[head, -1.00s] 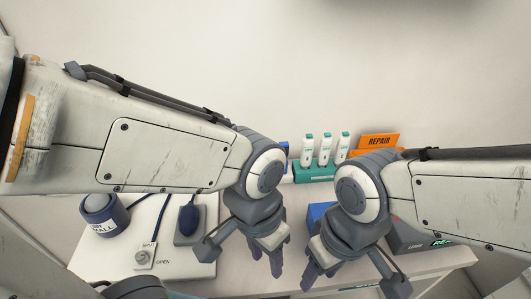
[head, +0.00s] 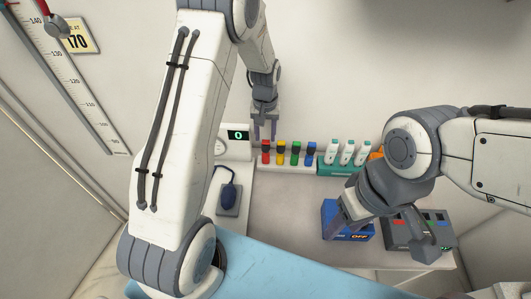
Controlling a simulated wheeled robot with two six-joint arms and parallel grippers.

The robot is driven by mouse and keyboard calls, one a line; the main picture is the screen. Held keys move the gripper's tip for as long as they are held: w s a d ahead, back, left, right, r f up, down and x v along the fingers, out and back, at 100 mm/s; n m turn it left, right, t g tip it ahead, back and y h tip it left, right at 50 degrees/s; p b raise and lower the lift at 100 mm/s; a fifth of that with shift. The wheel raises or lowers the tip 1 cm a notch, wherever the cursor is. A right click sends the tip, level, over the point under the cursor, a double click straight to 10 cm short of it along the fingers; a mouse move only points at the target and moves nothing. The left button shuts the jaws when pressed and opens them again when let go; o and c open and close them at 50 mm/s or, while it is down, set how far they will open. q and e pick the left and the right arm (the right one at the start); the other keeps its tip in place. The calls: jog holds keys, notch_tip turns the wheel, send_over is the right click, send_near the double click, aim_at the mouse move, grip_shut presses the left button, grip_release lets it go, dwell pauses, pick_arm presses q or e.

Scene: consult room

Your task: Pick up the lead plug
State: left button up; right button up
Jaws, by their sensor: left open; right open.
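Several coloured lead plugs stand upright in a row on a white rack (head: 288,166) against the back wall: red (head: 266,157), yellow (head: 281,157), green (head: 296,154) and blue (head: 311,154). My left gripper (head: 265,133) points down with its fingers apart, at the red plug's end of the row. Its tips appear just above or in front of the red plug; the exact gap is hard to tell. My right gripper (head: 385,240) is open and empty, over the blue box (head: 349,234) and the grey box at the right.
A teal holder (head: 338,169) with white bottles (head: 347,152) stands right of the rack. A display reading 0 (head: 238,135) and a dark blue bulb (head: 228,194) are at the left. A grey box (head: 405,236) sits at the right. The middle counter (head: 283,205) is clear.

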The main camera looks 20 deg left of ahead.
aim_at(266, 155)
pick_arm(q)
notch_tip(266, 155, down, 11)
jog(key=b, duration=0.7)
jog(key=shift+s+d+r, duration=0.1)
jog(key=shift+d+r, duration=0.05)
jog(key=shift+r, duration=0.15)
grip_shut()
notch_tip(266, 155, up, 17)
jog(key=b, duration=0.3)
jog(key=shift+b, duration=0.35)
notch_tip(266, 155, up, 5)
jog(key=p, duration=0.4)
jog(key=shift+r, duration=0.15)
